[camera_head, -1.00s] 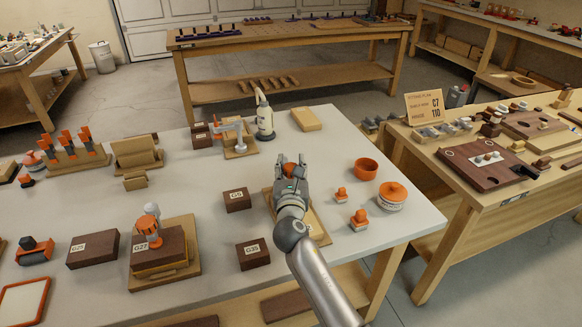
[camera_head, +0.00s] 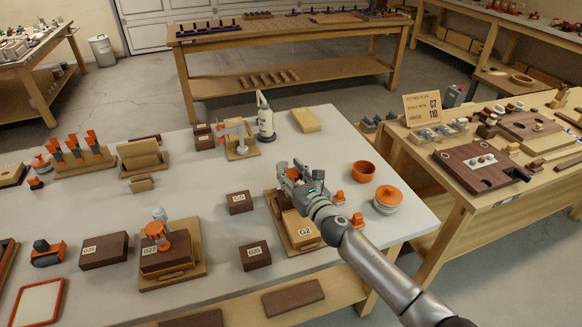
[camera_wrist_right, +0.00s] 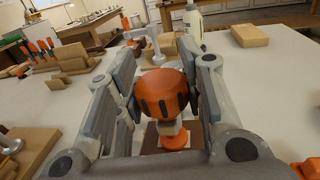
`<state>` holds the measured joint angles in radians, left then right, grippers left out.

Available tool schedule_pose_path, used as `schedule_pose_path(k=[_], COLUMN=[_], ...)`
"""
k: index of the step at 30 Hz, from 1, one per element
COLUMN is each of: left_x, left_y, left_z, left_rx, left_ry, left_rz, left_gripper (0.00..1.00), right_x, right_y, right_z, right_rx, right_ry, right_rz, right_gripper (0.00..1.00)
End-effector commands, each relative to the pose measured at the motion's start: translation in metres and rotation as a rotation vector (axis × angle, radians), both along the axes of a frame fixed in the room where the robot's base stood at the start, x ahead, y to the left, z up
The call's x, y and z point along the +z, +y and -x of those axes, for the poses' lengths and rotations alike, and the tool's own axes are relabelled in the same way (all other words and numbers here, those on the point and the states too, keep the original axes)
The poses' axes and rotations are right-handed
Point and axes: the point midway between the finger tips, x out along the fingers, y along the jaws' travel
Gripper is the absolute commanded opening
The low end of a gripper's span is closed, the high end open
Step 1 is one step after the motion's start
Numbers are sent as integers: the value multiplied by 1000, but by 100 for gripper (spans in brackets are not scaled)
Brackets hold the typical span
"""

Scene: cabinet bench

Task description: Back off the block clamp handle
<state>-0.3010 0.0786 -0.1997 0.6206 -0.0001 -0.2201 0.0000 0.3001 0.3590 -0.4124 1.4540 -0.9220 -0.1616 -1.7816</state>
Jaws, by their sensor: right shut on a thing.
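My right gripper (camera_head: 286,174) reaches in from the lower right, over a wooden fixture board (camera_head: 272,206) that carries a block marked G2 (camera_head: 303,229). In the right wrist view its two grey fingers stand on either side of a round orange handle (camera_wrist_right: 162,93) with dark grooves, and they are shut on it. Below the handle a short light stem and a smaller orange part (camera_wrist_right: 175,138) show. A similar clamp with an orange handle (camera_head: 157,229) stands on the G27 block (camera_head: 165,258). My left gripper is out of view.
Dark blocks, G5 (camera_head: 240,203) and G35 (camera_head: 254,256), lie left of the fixture. An orange bowl (camera_head: 363,171) and a lidded orange-and-white pot (camera_head: 388,199) stand right of it. A white bottle (camera_head: 265,118) stands behind. Small orange-topped pieces sit near my forearm.

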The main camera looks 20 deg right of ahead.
Motion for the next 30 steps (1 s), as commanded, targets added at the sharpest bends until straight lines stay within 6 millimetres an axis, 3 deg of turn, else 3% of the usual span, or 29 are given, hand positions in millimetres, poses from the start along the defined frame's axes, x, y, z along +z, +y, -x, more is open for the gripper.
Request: schedule_pose_path(k=[18,30], left_x=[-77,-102], left_y=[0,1], left_z=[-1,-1], left_rx=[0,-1], left_ry=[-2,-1], left_rz=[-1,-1], left_gripper=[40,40], right_x=[-6,-2], right_y=[-1,1], right_z=[-1,0], right_rx=[487,605], right_ry=[-3,-1], right_rz=[1,-1], right_gripper=[13,13])
